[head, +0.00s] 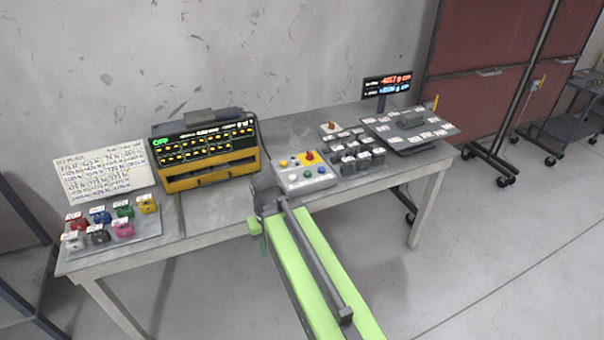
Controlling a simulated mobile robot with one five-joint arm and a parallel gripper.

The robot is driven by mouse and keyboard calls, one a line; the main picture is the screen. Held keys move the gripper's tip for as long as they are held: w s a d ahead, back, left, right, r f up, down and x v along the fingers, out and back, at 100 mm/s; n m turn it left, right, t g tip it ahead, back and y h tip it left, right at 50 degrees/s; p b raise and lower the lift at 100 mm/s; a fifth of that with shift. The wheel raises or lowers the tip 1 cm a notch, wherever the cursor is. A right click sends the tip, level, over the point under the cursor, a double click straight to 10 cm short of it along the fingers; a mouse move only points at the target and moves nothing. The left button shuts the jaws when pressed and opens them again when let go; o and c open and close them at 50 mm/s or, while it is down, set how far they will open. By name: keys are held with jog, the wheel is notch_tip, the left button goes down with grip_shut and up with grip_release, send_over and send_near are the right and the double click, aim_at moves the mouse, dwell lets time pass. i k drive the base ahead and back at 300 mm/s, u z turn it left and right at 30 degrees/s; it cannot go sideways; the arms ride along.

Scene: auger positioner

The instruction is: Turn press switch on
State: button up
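A light grey control box (308,182) sits on the workbench near its middle. It carries a red knob (310,156) on a yellow patch and several small coloured buttons, among them a green one (306,174) and a blue one (321,169). I cannot tell which control is the press switch or whether it is on; labels are too small to read. My green arm reaches up from the bottom, and my dark gripper (267,199) is at the bench's front edge, left of the box and apparently apart from it. Its fingers are not clear enough to show whether they are open.
A yellow-and-black display unit (205,154) stands left of the box. Coloured blocks on a tray (152,228) and a written board (104,178) are at the left end. Grey blocks (356,158), a platform (439,133) and a lit readout (387,84) stand right. Floor at lower right is clear.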

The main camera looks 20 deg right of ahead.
aim_at(310, 156)
jog(key=k, duration=1.1)
jog(key=z, duration=0.45)
jog(key=i, duration=0.95)
jog(key=u, duration=0.55)
jog(key=i, duration=0.8)
jog(key=u, duration=0.65)
